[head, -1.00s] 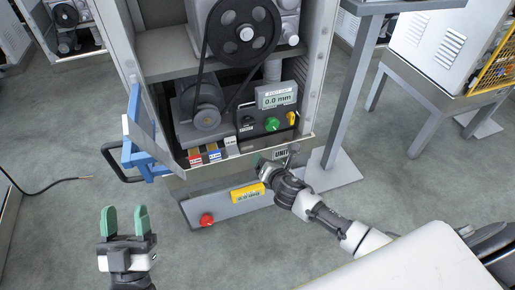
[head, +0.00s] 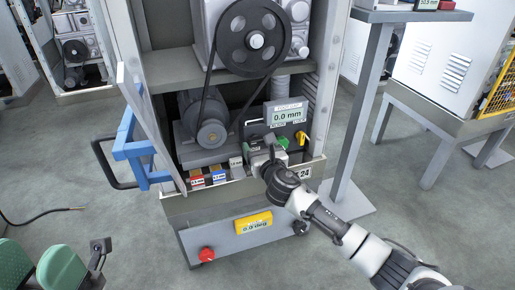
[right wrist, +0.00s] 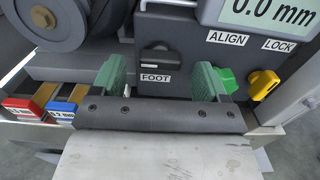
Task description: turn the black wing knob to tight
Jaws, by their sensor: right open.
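The black wing knob (right wrist: 160,60) sits on the dark panel above a FOOT label in the right wrist view. Its wing lies about level. In the head view my right gripper hides it. My right gripper (right wrist: 161,76) is open, with one green finger to each side of the knob and a gap on both sides; how deep the fingers reach is unclear. In the head view my right gripper (head: 268,148) is at the panel's front. My left gripper (head: 40,262) is open and empty at the lower left, partly cut off.
A green ALIGN knob (right wrist: 227,80) is close beside my right finger, with a yellow LOCK knob (right wrist: 263,84) beyond. A display (head: 287,113) reads 0.0 mm. Red and blue labelled blocks (head: 207,178) lie left. A blue bracket (head: 133,150) juts out left.

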